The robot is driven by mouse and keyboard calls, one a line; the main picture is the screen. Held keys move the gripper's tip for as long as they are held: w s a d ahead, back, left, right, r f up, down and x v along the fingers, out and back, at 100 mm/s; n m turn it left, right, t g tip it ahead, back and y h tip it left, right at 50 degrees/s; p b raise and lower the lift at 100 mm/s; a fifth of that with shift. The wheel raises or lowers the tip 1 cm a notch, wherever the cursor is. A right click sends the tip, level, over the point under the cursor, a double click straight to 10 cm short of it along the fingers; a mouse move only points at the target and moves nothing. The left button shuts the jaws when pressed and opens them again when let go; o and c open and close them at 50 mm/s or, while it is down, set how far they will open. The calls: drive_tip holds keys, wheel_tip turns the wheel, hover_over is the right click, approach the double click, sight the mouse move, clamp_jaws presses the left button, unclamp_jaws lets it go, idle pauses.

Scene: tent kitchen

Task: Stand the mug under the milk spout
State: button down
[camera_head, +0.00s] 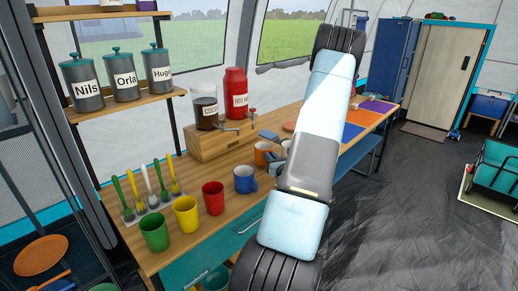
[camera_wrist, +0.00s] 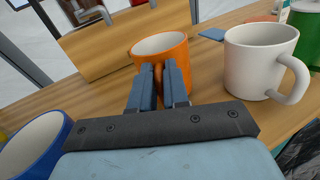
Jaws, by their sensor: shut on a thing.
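The orange mug (camera_head: 262,156) stands upright on the wooden counter in front of the dispenser stand. In the wrist view the orange mug (camera_wrist: 178,50) is straight ahead, with its handle side towards me. My gripper (camera_wrist: 160,85) is shut on its handle, which shows as an orange strip between the fingers. The arm partly covers the gripper in the head view. The red dispenser (camera_head: 236,88), with a partly readable "HOT M…" label, sits on the wooden stand (camera_head: 208,144); its spout (camera_head: 251,113) points forward. Beside it is a dark dispenser (camera_head: 205,106) labelled cocoa, with its own spout (camera_head: 222,127).
The blue mug (camera_wrist: 38,145) is close on the left, and a white mug (camera_wrist: 258,58) close on the right. Red (camera_head: 213,198), yellow (camera_head: 186,214) and green (camera_head: 154,233) mugs line the near counter. Coloured mats (camera_head: 358,117) lie at the far end.

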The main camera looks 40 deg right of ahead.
sight(260, 148)
drive_tip(key=x, duration=0.9)
drive_tip(key=w, duration=0.2)
drive_tip(key=shift+w+d+f, duration=0.3)
drive_tip(key=shift+d+f, duration=0.1)
drive_tip(key=shift+f, duration=0.35)
drive_tip(key=c, duration=1.1)
unclamp_jaws()
drive_tip(key=v, duration=1.2)
